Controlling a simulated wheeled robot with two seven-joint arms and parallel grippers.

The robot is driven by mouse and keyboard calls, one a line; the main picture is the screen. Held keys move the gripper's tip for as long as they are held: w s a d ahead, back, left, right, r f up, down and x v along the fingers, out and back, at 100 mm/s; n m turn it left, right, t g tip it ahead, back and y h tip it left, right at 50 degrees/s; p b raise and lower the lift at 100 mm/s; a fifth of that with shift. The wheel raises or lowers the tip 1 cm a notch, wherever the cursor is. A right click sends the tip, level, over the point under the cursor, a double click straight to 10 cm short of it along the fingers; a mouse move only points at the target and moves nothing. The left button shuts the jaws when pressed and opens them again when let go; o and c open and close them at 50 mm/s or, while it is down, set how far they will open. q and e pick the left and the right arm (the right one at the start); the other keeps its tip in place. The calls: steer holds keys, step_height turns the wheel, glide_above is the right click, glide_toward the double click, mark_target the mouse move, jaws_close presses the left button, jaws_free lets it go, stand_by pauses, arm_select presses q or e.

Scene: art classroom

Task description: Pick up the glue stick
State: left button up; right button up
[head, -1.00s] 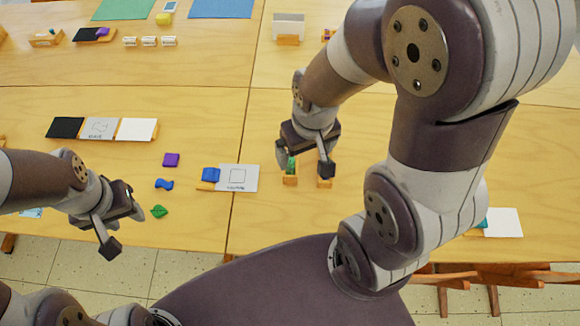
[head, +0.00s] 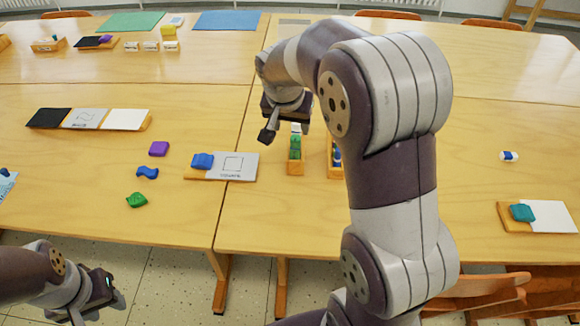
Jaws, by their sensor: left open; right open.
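My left gripper (head: 97,308) is open and empty at the lower left, off the table's front edge.
A second wooden box (head: 336,172) with blue and white items is partly hidden by my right arm. A teal block on a tray with a white card (head: 552,215) lies at the front right. Coloured clay pieces (head: 147,172) and card trays lie left. Chairs (head: 475,292) stand in front.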

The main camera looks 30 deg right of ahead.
mark_target(295, 141)
steer(key=x, duration=0.6)
steer(key=shift+b, duration=0.3)
steer(key=x, duration=0.6)
steer(key=shift+s+a+b, duration=0.1)
steer(key=shift+s+b, duration=0.15)
steer(key=shift+b, duration=0.1)
steer(key=c, duration=1.1)
